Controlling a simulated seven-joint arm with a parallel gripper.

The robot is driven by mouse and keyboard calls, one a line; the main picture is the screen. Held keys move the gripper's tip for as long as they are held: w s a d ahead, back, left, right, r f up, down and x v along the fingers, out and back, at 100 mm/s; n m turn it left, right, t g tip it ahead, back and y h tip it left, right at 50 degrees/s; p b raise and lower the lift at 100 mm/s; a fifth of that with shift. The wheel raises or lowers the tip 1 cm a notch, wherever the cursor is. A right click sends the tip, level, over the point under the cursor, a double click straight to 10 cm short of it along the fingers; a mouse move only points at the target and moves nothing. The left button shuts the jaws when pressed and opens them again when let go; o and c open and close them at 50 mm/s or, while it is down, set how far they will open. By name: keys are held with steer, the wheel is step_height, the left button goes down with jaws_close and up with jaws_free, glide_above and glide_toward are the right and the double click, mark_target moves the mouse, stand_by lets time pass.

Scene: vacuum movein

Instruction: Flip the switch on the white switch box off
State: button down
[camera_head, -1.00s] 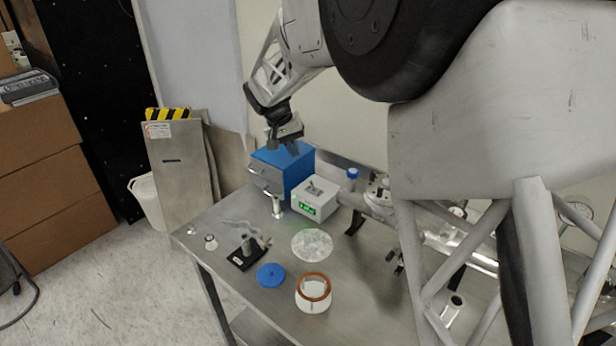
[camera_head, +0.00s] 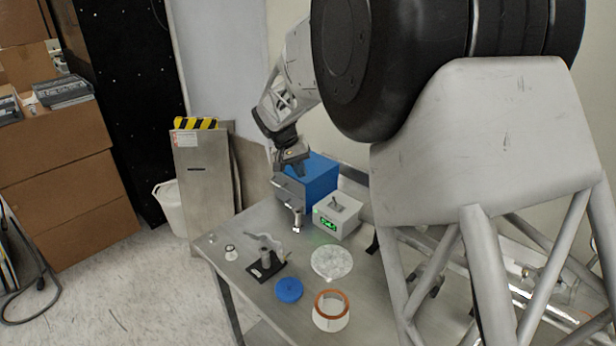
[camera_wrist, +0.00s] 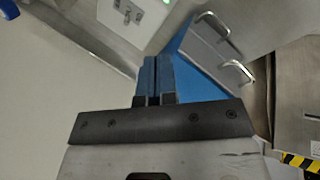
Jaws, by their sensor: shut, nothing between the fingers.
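The white switch box (camera_head: 348,222) stands on the metal table with a green lit display on its front. A small switch (camera_head: 335,203) sits on a grey plate on its top; its exact tilt is too small to tell. My gripper (camera_head: 299,171) is shut and empty, up and left of the switch box, in front of the upper part of the blue box. In the wrist view the shut fingers (camera_wrist: 155,62) point up the picture.
The blue box (camera_head: 322,184) with metal-handled drawers stands left of the switch box, close to my gripper. In front lie a clear round dish (camera_head: 331,262), a blue lid (camera_head: 289,290), an orange-rimmed jar (camera_head: 331,311) and a black stand (camera_head: 266,267).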

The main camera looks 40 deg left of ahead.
steer(key=x, duration=0.9)
steer(key=shift+w+d+f, duration=0.15)
steer(key=shift+w+d, duration=0.5)
steer(key=shift+d, duration=0.1)
steer(key=shift+w+d, duration=0.7)
steer(key=shift+d, duration=0.1)
steer(key=shift+d+r+y, duration=0.2)
steer(key=shift+d+y, duration=0.1)
steer(key=shift+y, duration=0.5)
